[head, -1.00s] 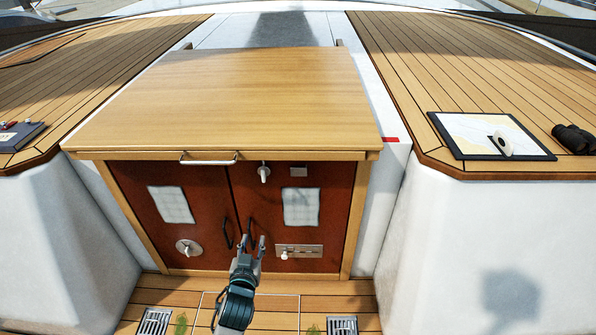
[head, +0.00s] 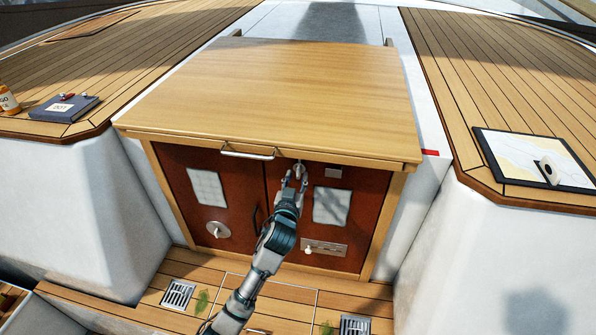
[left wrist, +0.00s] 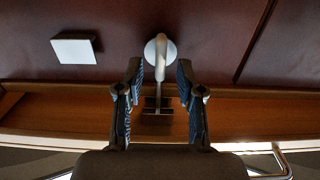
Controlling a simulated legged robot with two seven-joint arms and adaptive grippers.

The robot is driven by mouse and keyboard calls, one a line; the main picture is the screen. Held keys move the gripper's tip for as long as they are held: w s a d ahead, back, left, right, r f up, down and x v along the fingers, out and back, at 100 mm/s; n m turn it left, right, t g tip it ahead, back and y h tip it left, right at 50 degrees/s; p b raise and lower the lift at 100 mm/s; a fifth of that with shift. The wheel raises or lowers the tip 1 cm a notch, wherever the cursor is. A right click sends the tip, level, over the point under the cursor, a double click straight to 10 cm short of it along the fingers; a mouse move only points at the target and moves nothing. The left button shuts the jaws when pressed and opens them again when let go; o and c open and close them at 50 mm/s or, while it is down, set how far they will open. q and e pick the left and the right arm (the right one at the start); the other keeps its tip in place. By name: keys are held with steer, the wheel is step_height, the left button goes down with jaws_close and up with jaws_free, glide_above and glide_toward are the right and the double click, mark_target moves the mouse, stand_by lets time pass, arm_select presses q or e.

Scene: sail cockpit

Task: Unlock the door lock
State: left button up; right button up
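The cabinet's right door (head: 350,235) is dark red and closed. A small pale turn latch (head: 299,168) sits at its top left, just under the wooden top. In the left wrist view, the latch (left wrist: 160,55) has a round base and a projecting lever. My left gripper (head: 292,178) is raised to the latch, and its fingers also show in the left wrist view (left wrist: 160,72). They are open, one on each side of the lever, with gaps visible. A slide bolt (head: 323,247) is low on the right door. A round plate with a knob (head: 217,229) is low on the left door. My right gripper is out of view.
The wooden top (head: 275,95) overhangs the doors, with a metal bar handle (head: 247,153) on its front edge. A small square plate (head: 334,172) is right of the latch. A black door handle (head: 254,218) stands left of my arm. White benches flank the cabinet.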

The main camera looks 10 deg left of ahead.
arm_select(q)
steer(key=shift+w+d, duration=0.1)
steer(key=shift+w, duration=1.25)
steer(key=shift+a, duration=0.2)
jaws_close()
